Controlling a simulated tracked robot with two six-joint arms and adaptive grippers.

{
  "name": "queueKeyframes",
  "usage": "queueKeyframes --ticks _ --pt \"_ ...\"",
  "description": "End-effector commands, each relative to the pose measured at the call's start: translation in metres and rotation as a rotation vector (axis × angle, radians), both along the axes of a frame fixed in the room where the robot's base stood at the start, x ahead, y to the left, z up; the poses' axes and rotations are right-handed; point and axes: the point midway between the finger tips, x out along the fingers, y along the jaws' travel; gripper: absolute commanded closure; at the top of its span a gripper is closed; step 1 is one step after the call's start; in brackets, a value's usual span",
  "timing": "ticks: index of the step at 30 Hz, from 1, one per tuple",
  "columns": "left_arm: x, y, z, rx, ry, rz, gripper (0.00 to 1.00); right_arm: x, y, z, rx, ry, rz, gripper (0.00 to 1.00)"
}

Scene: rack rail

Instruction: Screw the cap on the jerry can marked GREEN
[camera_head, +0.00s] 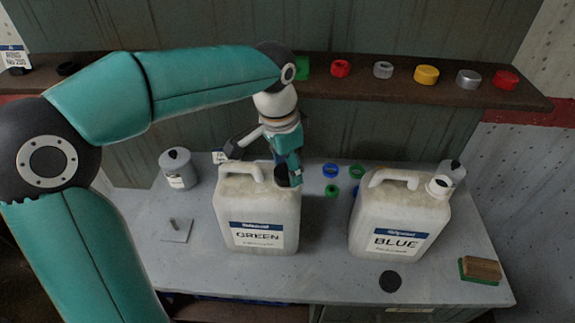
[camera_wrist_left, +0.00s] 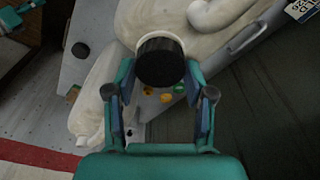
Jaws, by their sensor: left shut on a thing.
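The off-white jerry can marked GREEN (camera_head: 258,212) stands upright on the grey bench, its label facing me. Its neck is at the top right, beside the handle. My left gripper (camera_head: 284,176) is over that neck, pointing down, shut on a black cap (camera_head: 282,174). In the left wrist view the black cap (camera_wrist_left: 162,64) sits between the two fingers, with the pale neck rim showing just beyond it. The cap is at the neck; I cannot tell whether it is seated or threaded. My right gripper is not in view.
A jerry can marked BLUE (camera_head: 400,215) stands to the right. Several coloured caps line the brown shelf (camera_head: 320,90) behind. Blue and green rings (camera_head: 330,170) lie between the cans. A grey canister (camera_head: 178,168), a plate with a peg (camera_head: 177,230), a black disc (camera_head: 390,281) and a brush (camera_head: 480,270) are on the bench.

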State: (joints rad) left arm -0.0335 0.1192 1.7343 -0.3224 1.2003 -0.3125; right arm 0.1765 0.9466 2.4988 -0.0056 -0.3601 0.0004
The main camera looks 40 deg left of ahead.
Motion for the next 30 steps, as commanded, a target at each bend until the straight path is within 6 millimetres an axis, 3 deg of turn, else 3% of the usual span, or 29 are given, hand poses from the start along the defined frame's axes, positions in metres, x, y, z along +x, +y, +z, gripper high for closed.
queueKeyframes --ticks 10,11,14,24,30 --pt "-0.0008 -0.0008 -0.0012 -0.002 0.004 -0.001 0.86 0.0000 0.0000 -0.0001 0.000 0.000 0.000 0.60" --pt "-0.0008 -0.0008 -0.0011 -0.002 0.005 -0.003 0.92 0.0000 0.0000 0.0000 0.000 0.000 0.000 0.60" --pt "-0.0009 -0.0008 -0.0012 -0.001 0.005 -0.014 0.92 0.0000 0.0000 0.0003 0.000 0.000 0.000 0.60" --pt "-0.0011 -0.0009 -0.0009 -0.003 0.007 -0.252 0.92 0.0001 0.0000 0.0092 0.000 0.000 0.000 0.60" --pt "-0.0011 -0.0008 -0.0016 -0.002 0.006 -0.263 0.92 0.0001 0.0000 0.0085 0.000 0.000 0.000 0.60"
